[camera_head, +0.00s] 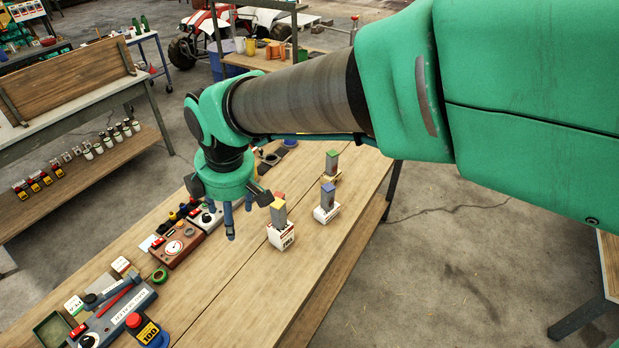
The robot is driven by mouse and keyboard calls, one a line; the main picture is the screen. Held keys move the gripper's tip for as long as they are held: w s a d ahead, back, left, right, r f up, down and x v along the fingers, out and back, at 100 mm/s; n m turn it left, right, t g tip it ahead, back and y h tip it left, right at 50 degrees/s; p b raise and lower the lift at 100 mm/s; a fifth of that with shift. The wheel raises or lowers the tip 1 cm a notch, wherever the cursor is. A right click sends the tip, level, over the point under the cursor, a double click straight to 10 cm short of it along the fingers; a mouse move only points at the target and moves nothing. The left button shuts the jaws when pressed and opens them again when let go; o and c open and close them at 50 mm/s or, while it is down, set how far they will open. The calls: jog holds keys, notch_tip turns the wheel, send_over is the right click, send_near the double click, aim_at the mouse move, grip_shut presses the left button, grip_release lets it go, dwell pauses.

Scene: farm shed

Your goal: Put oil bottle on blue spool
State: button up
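My gripper (238,222) points down above the left part of the wooden workbench (240,285), near a white box with dark and red parts (206,216). Its dark fingers show below the green wrist, but I cannot tell how far apart they are or whether anything is between them. A small blue round thing (290,143) at the bench's far end, partly behind my arm, may be the blue spool.
A brown gauge box (174,246), green ring (160,275) and stapler-like tool (112,312) lie left. The bench's near middle is clear.

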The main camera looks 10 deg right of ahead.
jog(key=s+d+r+m+t, duration=0.1)
jog(key=s+d+r+m, duration=0.1)
jog(key=s+d+m, duration=0.3)
jog(key=s+d+r+m+t+h, duration=0.1)
jog(key=s+d+m, duration=0.4)
jog(key=d, duration=0.7)
jog(key=s+d+r+m+t, duration=0.1)
jog(key=s+d+r+m, duration=0.2)
jog(key=s+d+m, duration=0.3)
jog(key=d+m, duration=0.1)
jog(key=d, duration=0.2)
jog(key=shift+d, duration=0.15)
jog(key=shift+f, duration=0.1)
notch_tip(320, 180, down, 4)
jog(key=b, duration=0.4)
